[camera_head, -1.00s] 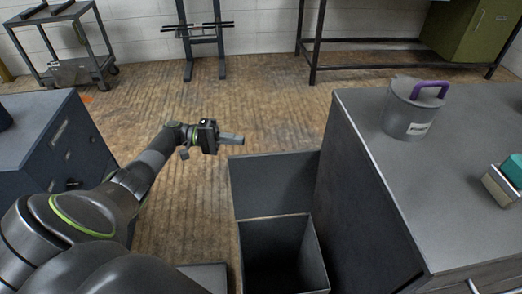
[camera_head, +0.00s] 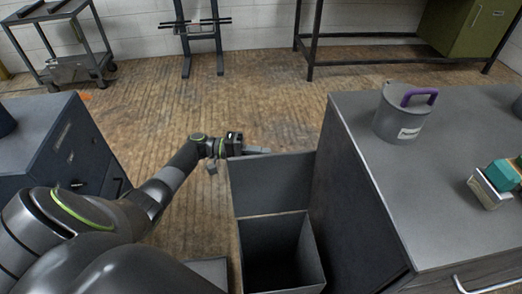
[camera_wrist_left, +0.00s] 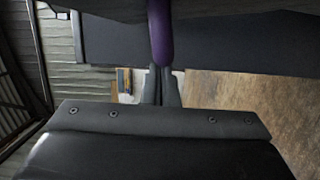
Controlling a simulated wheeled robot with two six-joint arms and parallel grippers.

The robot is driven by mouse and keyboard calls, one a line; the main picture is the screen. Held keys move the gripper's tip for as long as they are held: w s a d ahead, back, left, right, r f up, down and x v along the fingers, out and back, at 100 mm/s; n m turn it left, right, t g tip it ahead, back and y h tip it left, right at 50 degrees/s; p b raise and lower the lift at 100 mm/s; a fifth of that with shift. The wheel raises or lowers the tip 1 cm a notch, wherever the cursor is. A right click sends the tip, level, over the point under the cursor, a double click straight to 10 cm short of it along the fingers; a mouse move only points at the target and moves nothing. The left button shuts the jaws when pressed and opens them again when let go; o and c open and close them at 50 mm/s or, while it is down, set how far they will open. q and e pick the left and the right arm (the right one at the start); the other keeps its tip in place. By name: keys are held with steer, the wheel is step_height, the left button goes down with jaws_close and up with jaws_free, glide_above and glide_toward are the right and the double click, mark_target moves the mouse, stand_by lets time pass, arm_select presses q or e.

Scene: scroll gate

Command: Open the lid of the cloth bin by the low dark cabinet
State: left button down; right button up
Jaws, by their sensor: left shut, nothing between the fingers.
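The bin (camera_head: 308,262) is a dark grey box on the floor beside the grey-topped cabinet. Its lid (camera_head: 270,185) stands raised, upright at the bin's far side, and the dark inside shows. My left gripper (camera_head: 257,150) is shut and empty at the top edge of the raised lid; I cannot tell whether it touches. In the left wrist view the shut fingers (camera_wrist_left: 163,90) point at a dark panel, with a purple strip (camera_wrist_left: 160,35) above them that I cannot identify for sure. My right gripper is not in view.
The grey-topped cabinet (camera_head: 440,225) at the right bears a grey pail (camera_head: 393,118) with a purple handle and a teal-and-white item (camera_head: 490,187). A dark blue cabinet (camera_head: 70,150) stands at the left. The wooden floor (camera_head: 265,100) beyond the bin is clear.

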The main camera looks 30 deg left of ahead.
mark_target(263, 158)
arm_select(q)
steer(key=shift+s, duration=0.1)
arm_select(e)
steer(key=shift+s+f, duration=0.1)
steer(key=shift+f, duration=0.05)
